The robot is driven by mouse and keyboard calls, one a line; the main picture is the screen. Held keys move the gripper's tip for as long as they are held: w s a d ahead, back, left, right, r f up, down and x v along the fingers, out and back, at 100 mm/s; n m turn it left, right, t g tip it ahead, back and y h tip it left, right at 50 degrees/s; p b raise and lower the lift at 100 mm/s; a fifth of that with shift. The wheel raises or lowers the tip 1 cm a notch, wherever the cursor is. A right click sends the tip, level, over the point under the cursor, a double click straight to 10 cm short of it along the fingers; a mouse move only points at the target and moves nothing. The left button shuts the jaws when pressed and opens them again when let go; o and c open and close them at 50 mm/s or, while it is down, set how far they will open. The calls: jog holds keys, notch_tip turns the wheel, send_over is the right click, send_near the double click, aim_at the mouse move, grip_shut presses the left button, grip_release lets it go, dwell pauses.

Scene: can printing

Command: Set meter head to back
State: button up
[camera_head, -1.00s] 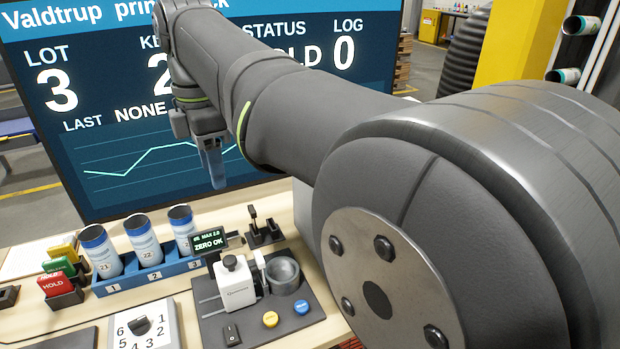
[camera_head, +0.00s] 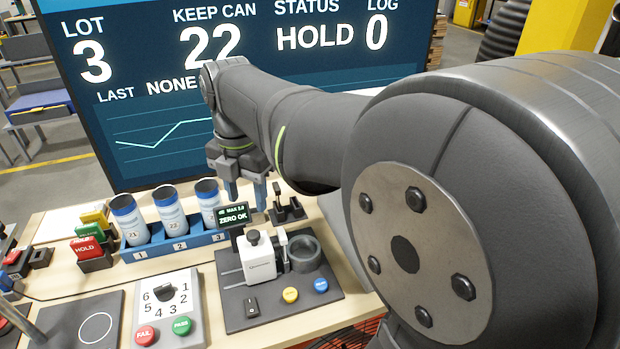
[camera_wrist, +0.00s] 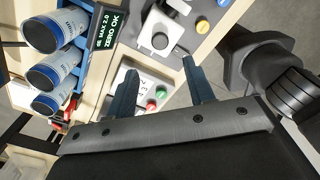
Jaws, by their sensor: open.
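The meter head (camera_head: 260,262) is a white block with a dark knob on top, on a dark slotted base (camera_head: 240,316). A grey ring-shaped cup (camera_head: 303,252) stands right beside it. The small display (camera_head: 233,215) behind reads ZERO OK. My gripper (camera_head: 247,196) is open and empty above and behind the meter, its fingers pointing down. In the wrist view, the white meter head (camera_wrist: 157,32) lies beyond my open fingertips (camera_wrist: 158,68), apart from them.
A blue rack (camera_head: 175,247) with three cans stands left of the meter. A numbered dial box (camera_head: 170,300) with red and green buttons is in front. Yellow and blue buttons (camera_head: 290,295) sit on the meter base. A small black lever stand (camera_head: 287,209) is behind the cup. A large screen (camera_head: 150,90) rises behind.

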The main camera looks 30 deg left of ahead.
aim_at(253, 234)
notch_tip(253, 234, down, 9)
jog(key=shift+f, duration=0.2)
